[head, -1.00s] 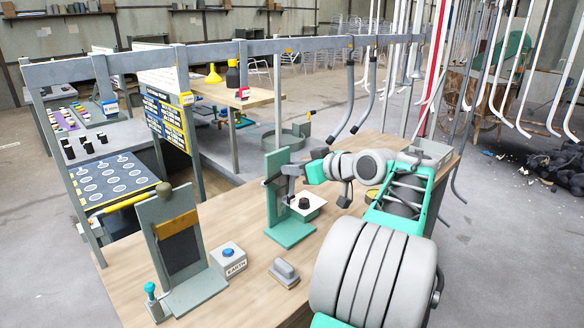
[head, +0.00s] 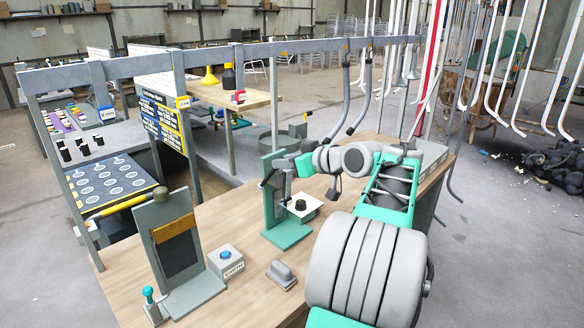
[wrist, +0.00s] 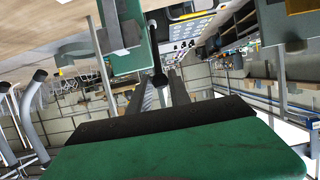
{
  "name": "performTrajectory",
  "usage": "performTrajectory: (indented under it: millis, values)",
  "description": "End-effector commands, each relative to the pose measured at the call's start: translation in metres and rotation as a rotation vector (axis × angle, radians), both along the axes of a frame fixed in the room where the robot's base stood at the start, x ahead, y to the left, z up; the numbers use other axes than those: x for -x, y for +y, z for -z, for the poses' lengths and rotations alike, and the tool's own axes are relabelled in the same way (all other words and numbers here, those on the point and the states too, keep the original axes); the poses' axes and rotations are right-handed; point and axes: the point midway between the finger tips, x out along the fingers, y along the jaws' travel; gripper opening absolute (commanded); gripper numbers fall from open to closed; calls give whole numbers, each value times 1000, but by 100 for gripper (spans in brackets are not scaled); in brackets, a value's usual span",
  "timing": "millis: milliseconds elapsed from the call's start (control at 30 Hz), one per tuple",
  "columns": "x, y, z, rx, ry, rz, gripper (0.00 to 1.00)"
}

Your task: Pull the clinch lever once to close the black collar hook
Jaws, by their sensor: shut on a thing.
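The clinch stand is a green upright plate on a green base (head: 288,236), standing on the wooden bench. A dark lever (head: 266,179) sticks out to the left near the top of its upright. My gripper (head: 283,188) is in front of the upright, its fingers partly hidden in the head view. In the wrist view my gripper's two long dark fingers (wrist: 165,92) close around the lever's dark rounded end (wrist: 160,79), next to the green upright (wrist: 127,35). A small black piece (head: 301,205), perhaps the collar hook, sits on a white plate right of the upright; whether it is closed cannot be told.
On the bench (head: 215,220) stand a grey fixture with a dark panel (head: 178,252), a box with a blue button (head: 225,263) and a grey rounded block (head: 282,273). Curved grey tubes (head: 345,105) hang from the rail behind my arm.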

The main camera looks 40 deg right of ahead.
Motion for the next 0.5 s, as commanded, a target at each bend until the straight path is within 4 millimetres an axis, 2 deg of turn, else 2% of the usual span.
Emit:
performTrajectory:
  millis: [33,367,500]
  values:
    - [-3,0,-7,2,-3,-1,0]
    - [-6,-1,-9,4,-5,3,0]
    - [-16,0,-18,4,-6,0,0]
